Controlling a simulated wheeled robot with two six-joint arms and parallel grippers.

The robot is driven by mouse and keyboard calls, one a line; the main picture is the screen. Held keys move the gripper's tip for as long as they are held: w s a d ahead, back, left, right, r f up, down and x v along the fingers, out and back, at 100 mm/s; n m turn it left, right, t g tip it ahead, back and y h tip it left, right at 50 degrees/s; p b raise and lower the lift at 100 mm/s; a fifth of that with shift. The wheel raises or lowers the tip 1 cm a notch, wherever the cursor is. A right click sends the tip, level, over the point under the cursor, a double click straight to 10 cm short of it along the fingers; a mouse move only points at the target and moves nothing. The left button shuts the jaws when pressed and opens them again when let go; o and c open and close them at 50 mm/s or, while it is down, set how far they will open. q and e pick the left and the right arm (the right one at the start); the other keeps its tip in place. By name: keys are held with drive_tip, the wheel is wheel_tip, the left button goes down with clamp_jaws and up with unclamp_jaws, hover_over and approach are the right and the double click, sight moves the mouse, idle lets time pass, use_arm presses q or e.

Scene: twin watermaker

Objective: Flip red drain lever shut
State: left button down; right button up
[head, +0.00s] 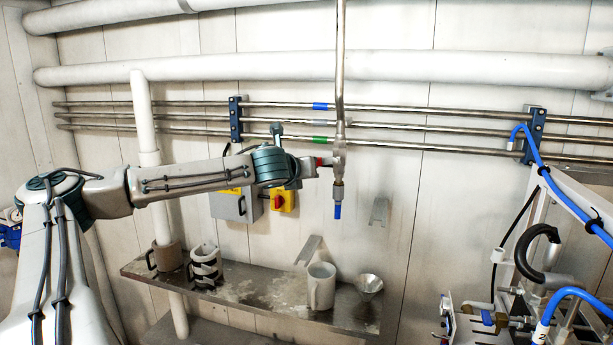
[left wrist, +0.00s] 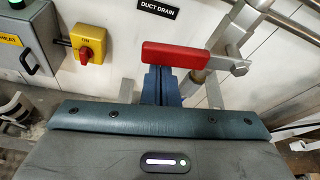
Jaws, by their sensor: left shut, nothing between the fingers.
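The red drain lever (left wrist: 190,56) lies roughly level in the left wrist view, pointing left from the valve on the steel pipe (left wrist: 236,42). In the head view a small red part of the lever (head: 325,162) shows between my gripper and the vertical pipe (head: 340,90). My left gripper (left wrist: 161,82) is shut and empty. Its blue fingertips are right at the lever's near side, below its left half in the picture. Whether they touch it I cannot tell. A "DUCT DRAIN" label (left wrist: 157,10) is on the wall above. My right gripper is out of view.
A grey box (head: 232,205) and a yellow switch with a red knob (head: 283,201) are on the wall below my left arm. A steel shelf (head: 250,300) holds mugs and a funnel (head: 369,285). Blue hoses and equipment stand at right.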

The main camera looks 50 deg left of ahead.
use_arm(q)
drive_tip(key=shift+s+a+r, duration=0.1)
drive_tip(key=shift+s+r, duration=0.05)
drive_tip(key=shift+r, duration=0.55)
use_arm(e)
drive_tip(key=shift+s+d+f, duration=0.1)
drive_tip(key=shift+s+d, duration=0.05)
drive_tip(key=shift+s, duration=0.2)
